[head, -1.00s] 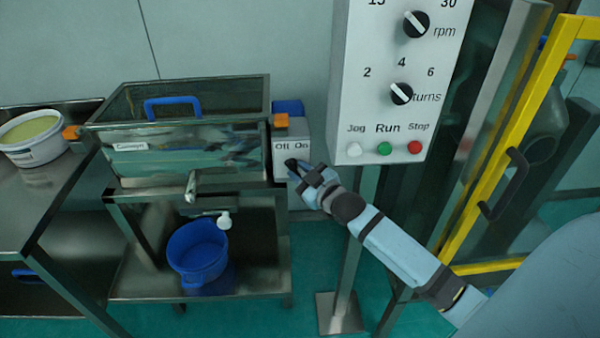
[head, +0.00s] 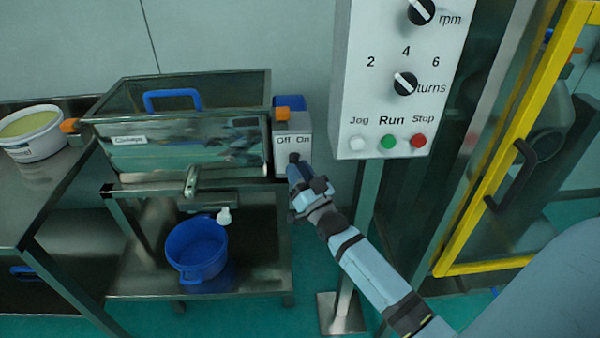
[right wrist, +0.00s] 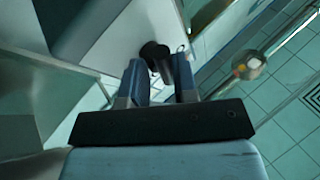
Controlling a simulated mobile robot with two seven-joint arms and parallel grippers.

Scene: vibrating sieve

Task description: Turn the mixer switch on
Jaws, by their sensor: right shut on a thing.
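The mixer switch is a black knob (head: 294,157) on a small grey box (head: 293,124) labelled Off and On, at the right end of the steel sieve (head: 185,140). My right gripper (head: 298,170) is at the knob, reaching up from the lower right. In the right wrist view, my right gripper (right wrist: 161,78) has its two blue fingers on either side of the black knob (right wrist: 157,58), shut on it. The fingers partly hide the knob, and its pointing direction is hard to tell. My left gripper is not in view.
A white control panel (head: 390,110) with knobs and Jog, Run and Stop buttons stands on a post right of my right gripper. A blue bucket (head: 196,250) sits on the lower shelf. A white tub (head: 32,135) is at the left. A yellow-framed guard (head: 500,160) is at the right.

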